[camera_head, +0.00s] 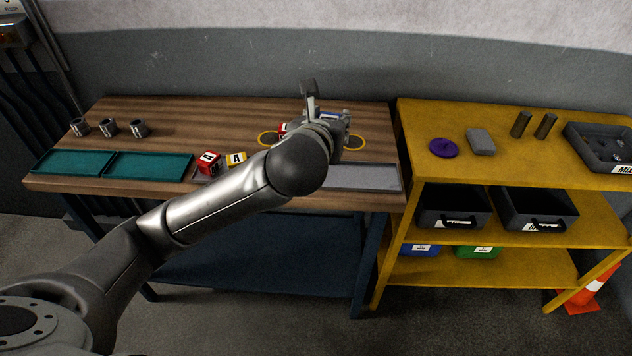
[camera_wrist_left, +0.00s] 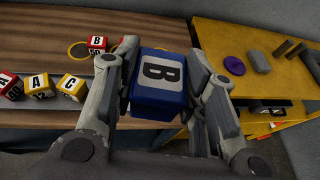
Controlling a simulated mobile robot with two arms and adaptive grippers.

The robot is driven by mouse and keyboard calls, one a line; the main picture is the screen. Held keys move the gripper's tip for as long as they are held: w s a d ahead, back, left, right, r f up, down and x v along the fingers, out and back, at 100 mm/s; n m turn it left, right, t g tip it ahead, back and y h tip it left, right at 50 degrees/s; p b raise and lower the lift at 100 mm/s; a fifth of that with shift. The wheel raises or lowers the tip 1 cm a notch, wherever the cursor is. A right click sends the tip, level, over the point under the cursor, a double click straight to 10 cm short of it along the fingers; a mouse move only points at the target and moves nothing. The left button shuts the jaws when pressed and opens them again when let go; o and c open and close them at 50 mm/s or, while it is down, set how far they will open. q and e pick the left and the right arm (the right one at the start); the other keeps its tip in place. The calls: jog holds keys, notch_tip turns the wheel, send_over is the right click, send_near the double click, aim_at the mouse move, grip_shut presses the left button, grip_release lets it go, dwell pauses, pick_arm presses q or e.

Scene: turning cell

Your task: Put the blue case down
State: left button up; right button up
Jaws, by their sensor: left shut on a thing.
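The blue case (camera_wrist_left: 158,82), a cube with a white label and a black B, sits between the fingers of my left gripper (camera_wrist_left: 160,80) in the left wrist view. The gripper is shut on it. My right gripper is in neither view.
The wooden bench (camera_head: 190,112) has yellow rings, one beside the gripper (camera_head: 355,142). A red case marked B (camera_wrist_left: 97,43) stands near. Red (camera_head: 208,162) and yellow (camera_head: 236,158) cases, teal trays (camera_head: 150,166) and a grey tray (camera_head: 365,177) line the front. The yellow shelf (camera_head: 415,125) is right.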

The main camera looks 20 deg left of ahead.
pick_arm(q)
jog(key=w+d+f+n+y+b, duration=0.2)
jog(key=w+d+f, duration=0.2)
jog(key=d+f, duration=0.4)
jog(key=shift+g, duration=0.3)
jog(key=w+a+f, duration=0.2)
jog(key=a+f, duration=0.1)
jog(key=w+a+f+p, duration=0.1)
jog(key=w+a+f, duration=0.1)
jog(key=a+f, duration=0.1)
jog(key=w+a+f, duration=0.2)
jog(key=a, duration=0.2)
jog(key=shift+w+a+f, duration=0.35)
jog(key=shift+w+f, duration=0.05)
jog(key=shift+w+a+f, duration=0.2)
jog(key=shift+a+f, duration=0.1)
jog(key=shift+f, duration=0.2)
jog(key=f, duration=0.1)
jog(key=f+p, duration=0.1)
jog(key=f, duration=0.1)
jog(key=shift+w+a+f, duration=0.1)
jog(key=shift+a, duration=0.1)
jog(key=shift+f, duration=0.15)
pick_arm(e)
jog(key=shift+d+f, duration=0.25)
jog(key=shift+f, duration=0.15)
pick_arm(q)
jog(key=shift+f, duration=0.15)
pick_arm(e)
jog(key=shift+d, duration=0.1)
